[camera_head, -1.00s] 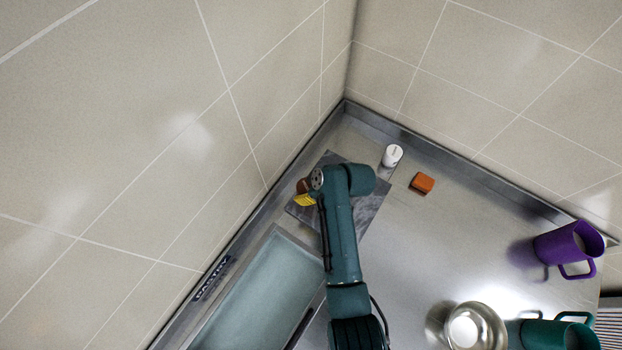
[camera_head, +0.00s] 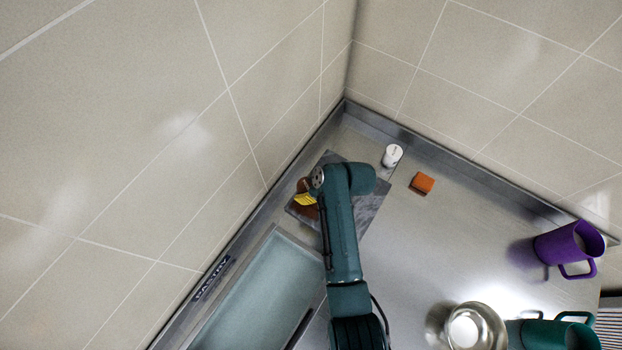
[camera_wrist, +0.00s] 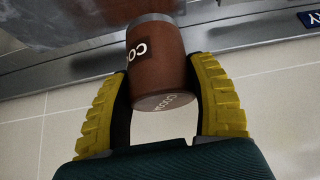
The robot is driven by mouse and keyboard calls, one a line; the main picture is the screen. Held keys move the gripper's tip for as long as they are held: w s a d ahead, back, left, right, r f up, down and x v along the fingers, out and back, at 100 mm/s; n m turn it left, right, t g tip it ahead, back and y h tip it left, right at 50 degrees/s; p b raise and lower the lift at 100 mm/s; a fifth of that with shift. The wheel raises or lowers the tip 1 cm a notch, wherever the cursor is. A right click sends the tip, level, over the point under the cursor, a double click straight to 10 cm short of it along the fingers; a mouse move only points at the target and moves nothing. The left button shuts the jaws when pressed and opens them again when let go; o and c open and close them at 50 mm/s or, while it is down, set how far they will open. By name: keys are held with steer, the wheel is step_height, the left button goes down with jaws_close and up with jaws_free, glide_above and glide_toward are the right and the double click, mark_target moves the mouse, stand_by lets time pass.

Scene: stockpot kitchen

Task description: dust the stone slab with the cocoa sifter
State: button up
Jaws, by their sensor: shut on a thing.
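The cocoa sifter (camera_wrist: 158,68) is a brown can with a grey end and pale lettering on its side and near end. In the wrist view it sits between the two yellow-padded fingers of my gripper (camera_wrist: 160,95), which is shut on it. Its grey end points toward the top of that picture, where a grey-brown surface, likely the slab, shows. In the head view the grey stone slab (camera_head: 368,208) lies in the counter corner, partly hidden by my arm. My gripper (camera_head: 305,199) is over its left side. A brown patch shows beside the yellow finger; I cannot tell whether it is sifter or powder.
A white shaker (camera_head: 392,156) stands by the slab's far corner, with an orange block (camera_head: 422,183) to its right. A glassy panel (camera_head: 250,295) lies front left. A purple mug (camera_head: 568,250), a metal bowl (camera_head: 475,328) and a green mug (camera_head: 550,334) are at right. Walls close in behind.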

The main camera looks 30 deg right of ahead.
steer(key=shift+s+a+r, duration=0.15)
steer(key=shift+a+r, duration=0.05)
steer(key=shift+a, duration=0.15)
steer(key=shift+d+f, duration=0.1)
steer(key=shift+w+d+f+b, duration=0.25)
steer(key=shift+d+b, duration=0.1)
steer(key=shift+b, duration=0.4)
steer(key=shift+w+d+b, duration=0.3)
steer(key=shift+d+b, duration=0.2)
steer(key=shift+w+d+b, duration=0.25)
steer(key=shift+d+b, duration=0.25)
steer(key=shift+r, duration=0.25)
